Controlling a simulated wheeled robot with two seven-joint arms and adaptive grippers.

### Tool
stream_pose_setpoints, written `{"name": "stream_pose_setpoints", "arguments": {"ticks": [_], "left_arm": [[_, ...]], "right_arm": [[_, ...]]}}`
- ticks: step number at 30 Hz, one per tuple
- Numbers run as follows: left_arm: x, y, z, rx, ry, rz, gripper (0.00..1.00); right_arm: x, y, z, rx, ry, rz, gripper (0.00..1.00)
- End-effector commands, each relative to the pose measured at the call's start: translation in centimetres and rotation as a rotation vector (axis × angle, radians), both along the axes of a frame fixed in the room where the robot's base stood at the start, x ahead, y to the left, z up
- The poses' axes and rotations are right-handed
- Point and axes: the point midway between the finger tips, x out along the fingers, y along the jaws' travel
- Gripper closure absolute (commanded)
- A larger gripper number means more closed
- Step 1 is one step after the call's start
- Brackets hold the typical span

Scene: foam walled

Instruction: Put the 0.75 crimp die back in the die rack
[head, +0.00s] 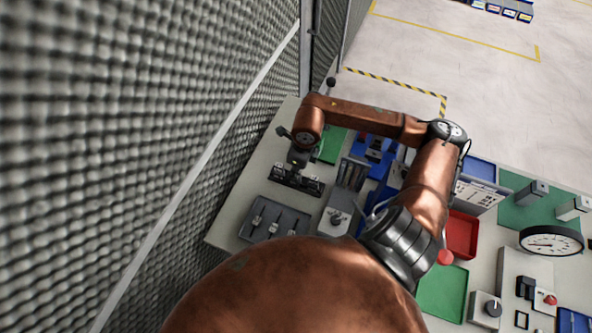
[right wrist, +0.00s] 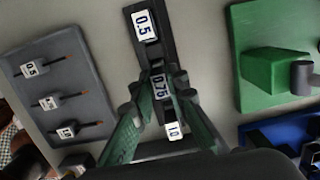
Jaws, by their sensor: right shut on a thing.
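The die rack (head: 285,181) is a dark bar on the bench at the left in the head view; it runs up the middle of the right wrist view (right wrist: 169,49). In the right wrist view my right gripper (right wrist: 159,84) is shut on the 0.75 crimp die (right wrist: 160,90), in line with the rack between the 0.5 die (right wrist: 146,26) and the 1.0 die (right wrist: 174,130). I cannot tell whether the held die touches the rack or is seated. In the head view my right gripper (head: 298,159) is over the rack, with the held die hidden. My left gripper is not in view.
A grey tray (right wrist: 76,120) with several labelled pieces lies left of the rack in the right wrist view. A green board with a block (right wrist: 275,78) stands right.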

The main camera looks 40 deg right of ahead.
Motion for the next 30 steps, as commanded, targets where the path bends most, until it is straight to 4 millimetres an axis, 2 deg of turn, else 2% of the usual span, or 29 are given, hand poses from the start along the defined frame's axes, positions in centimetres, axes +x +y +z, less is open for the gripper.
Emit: {"name": "stream_pose_setpoints", "arguments": {"ticks": [5, 6, 14, 23, 26, 30], "left_arm": [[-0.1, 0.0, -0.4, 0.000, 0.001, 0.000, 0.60], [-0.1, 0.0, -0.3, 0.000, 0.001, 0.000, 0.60], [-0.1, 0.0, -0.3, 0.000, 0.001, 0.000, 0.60], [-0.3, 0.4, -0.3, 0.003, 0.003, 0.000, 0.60], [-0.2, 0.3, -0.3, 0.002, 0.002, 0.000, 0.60], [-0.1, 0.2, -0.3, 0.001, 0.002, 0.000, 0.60]], "right_arm": [[0.0, 0.0, -0.5, 0.000, 0.000, 0.000, 1.00], [0.0, 0.0, -0.4, 0.000, 0.000, 0.000, 0.83], [0.0, 0.0, -0.4, 0.000, 0.000, 0.000, 0.66], [0.0, 0.0, -0.2, -0.001, 0.000, 0.000, 0.66], [0.0, -0.1, 0.6, -0.001, -0.002, 0.000, 0.66], [-0.3, -0.3, 3.0, -0.004, -0.003, 0.001, 0.66]]}}
